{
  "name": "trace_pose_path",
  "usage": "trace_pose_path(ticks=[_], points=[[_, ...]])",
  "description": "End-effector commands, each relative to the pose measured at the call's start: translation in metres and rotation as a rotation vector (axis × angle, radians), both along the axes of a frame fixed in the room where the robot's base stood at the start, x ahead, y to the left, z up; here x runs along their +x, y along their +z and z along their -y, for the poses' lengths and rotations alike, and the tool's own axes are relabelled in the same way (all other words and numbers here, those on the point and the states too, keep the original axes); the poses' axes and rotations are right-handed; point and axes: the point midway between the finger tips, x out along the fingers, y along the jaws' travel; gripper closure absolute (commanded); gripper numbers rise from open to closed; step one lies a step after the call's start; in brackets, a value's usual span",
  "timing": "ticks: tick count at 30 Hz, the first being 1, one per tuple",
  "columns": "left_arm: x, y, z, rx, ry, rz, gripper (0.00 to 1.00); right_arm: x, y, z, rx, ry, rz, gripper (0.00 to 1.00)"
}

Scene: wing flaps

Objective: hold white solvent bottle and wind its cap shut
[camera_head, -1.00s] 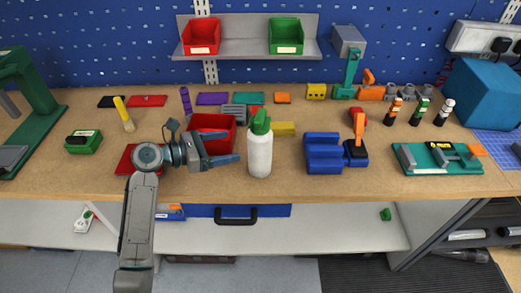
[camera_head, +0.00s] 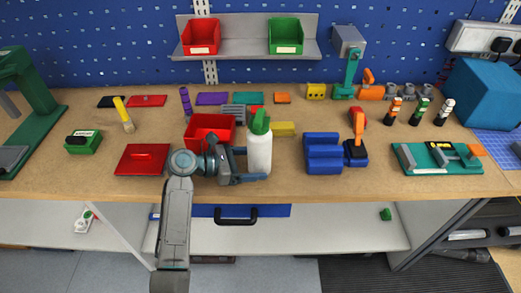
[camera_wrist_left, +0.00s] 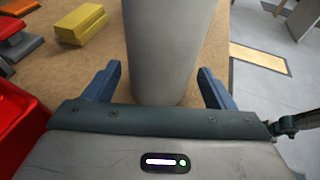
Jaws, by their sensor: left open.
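The white solvent bottle (camera_head: 259,152) stands upright near the front edge of the bench, with a green wing-shaped cap (camera_head: 260,122) on top. My left gripper (camera_head: 254,164) is at the bottle, low on its body, coming from the left. In the left wrist view the bottle (camera_wrist_left: 165,50) stands between the two blue fingers (camera_wrist_left: 158,88). The fingers are open, with a gap on each side of the bottle. The cap is out of sight in the wrist view. My right gripper is not in view.
A red bin (camera_head: 196,139) stands just behind and left of my left gripper, and a red lid (camera_head: 141,158) lies farther left. A blue stepped block (camera_head: 322,155) is to the right of the bottle. A yellow block (camera_head: 283,129) lies behind it.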

Motion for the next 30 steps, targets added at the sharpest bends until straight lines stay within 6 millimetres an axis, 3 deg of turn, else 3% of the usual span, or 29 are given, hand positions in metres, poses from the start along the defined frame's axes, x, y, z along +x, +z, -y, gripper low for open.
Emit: trace_pose_path(ticks=[14,15,21,30], points=[[0.0037,-0.0038,0.0114,0.000,0.000,0.000,0.22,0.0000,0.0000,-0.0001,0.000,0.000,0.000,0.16],[0.0037,-0.0038,0.0113,0.000,0.001,0.000,0.24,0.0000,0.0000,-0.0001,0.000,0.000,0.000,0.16],[0.0037,-0.0038,0.0112,0.000,0.000,0.000,0.59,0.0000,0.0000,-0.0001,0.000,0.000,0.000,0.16],[0.0037,-0.0037,0.0111,0.000,0.000,0.000,0.59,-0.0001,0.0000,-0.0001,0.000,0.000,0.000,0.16]])
